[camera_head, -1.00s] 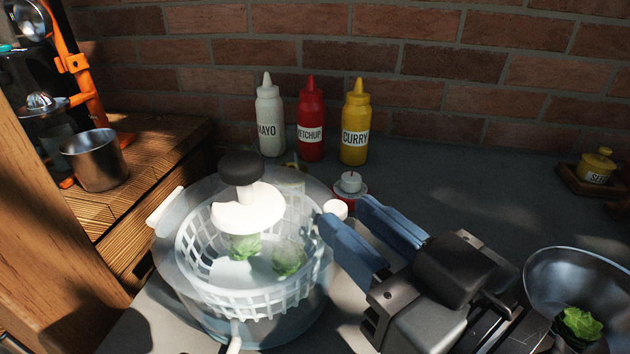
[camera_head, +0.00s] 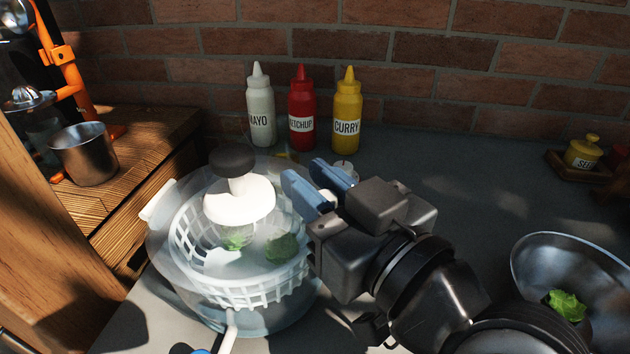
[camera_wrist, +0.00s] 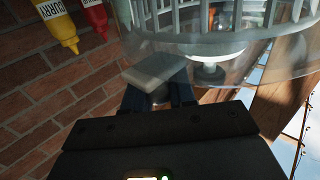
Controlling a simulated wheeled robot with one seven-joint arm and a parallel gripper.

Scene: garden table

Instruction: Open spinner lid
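The salad spinner (camera_head: 165,270) stands on the counter, a clear bowl with a white basket (camera_head: 190,265) and green leaves inside. Its clear lid (camera_head: 187,190) is on top, with a white hub and black knob (camera_head: 232,160). White clips show at its left (camera_head: 160,205) and front (camera_head: 229,335). My gripper (camera_head: 320,183) is at the spinner's upper right rim, its blue fingers apart. In the wrist view a pale clip (camera_wrist: 155,70) lies just beyond and between the fingertips (camera_wrist: 157,92); I cannot tell whether they touch it. The right clip is hidden in the head view.
Mayo (camera_head: 261,108), ketchup (camera_head: 302,112) and curry (camera_head: 347,112) bottles stand behind, near the brick wall. A metal bowl (camera_head: 540,255) with a leaf is at the right. A steel cup (camera_head: 85,155) sits on the wooden shelf at the left. Open counter lies behind my arm.

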